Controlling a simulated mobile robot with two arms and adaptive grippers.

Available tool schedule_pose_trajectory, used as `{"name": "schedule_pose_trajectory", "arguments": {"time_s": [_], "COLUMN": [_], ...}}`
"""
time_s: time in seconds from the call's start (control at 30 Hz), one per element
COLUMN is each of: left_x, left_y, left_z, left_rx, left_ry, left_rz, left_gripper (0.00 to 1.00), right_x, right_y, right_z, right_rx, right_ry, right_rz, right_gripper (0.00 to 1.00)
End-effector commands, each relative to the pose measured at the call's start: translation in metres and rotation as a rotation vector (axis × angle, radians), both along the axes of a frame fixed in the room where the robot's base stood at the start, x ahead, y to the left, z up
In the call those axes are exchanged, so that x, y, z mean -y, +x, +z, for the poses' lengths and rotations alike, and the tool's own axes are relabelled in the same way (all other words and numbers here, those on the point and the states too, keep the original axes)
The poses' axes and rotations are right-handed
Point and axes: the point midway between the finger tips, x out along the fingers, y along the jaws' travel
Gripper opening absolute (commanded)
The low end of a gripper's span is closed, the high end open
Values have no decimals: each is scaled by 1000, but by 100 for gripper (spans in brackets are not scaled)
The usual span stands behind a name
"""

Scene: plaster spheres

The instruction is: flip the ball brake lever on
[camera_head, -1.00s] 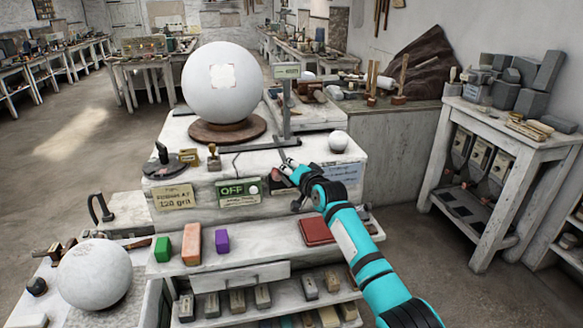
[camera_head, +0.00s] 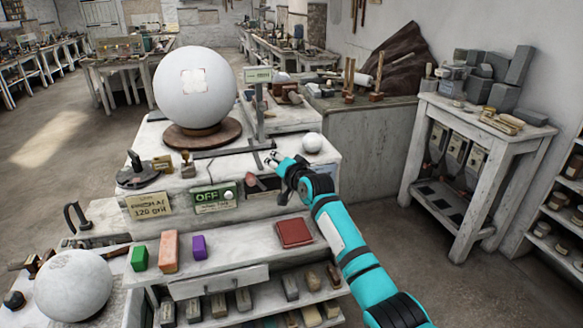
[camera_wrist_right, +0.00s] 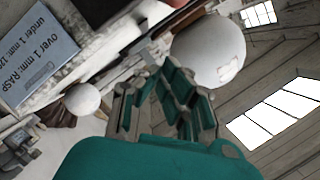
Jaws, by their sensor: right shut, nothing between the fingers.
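The large white plaster ball (camera_head: 195,85) rests on a round brown turntable (camera_head: 203,135) on the white workbench. A green sign (camera_head: 213,195) on the bench front reads OFF. My right gripper (camera_head: 272,158) is shut and empty at the bench's front edge, right of the OFF sign and in front of the ball. In the right wrist view, my gripper fingers (camera_wrist_right: 165,95) point toward the large ball (camera_wrist_right: 210,50). A small dark reddish part (camera_head: 256,183) shows below the gripper; I cannot tell whether it is the brake lever. My left gripper is not in view.
A small white ball (camera_head: 312,142) sits right of my gripper. A black tool on a disc (camera_head: 137,170) stands at the bench's left. Green, orange and purple blocks (camera_head: 199,246) and a red plate (camera_head: 294,233) lie on the lower shelf. Open floor lies to the left.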

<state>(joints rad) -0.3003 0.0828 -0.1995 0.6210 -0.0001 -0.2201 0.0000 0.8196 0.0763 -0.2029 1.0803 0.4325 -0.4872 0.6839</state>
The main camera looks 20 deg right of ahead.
Motion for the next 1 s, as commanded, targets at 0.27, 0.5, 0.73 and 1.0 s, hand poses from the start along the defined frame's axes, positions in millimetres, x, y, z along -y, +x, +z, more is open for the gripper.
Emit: {"name": "schedule_pose_trajectory", "arguments": {"time_s": [0.27,0.5,0.73,1.0], "left_x": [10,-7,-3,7], "left_y": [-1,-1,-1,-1], "left_z": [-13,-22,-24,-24], "left_rx": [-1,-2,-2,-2], "left_ry": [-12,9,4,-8], "left_rz": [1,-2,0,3], "left_gripper": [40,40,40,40], "right_x": [11,19,22,22], "right_y": [-42,-73,-86,-87], "right_z": [-2,5,9,10], "right_rx": [-7,-7,-8,-8], "right_ry": [-1,-1,-2,-2], "right_rz": [-3,-3,-3,-3], "right_gripper": [0,0,0,0]}}
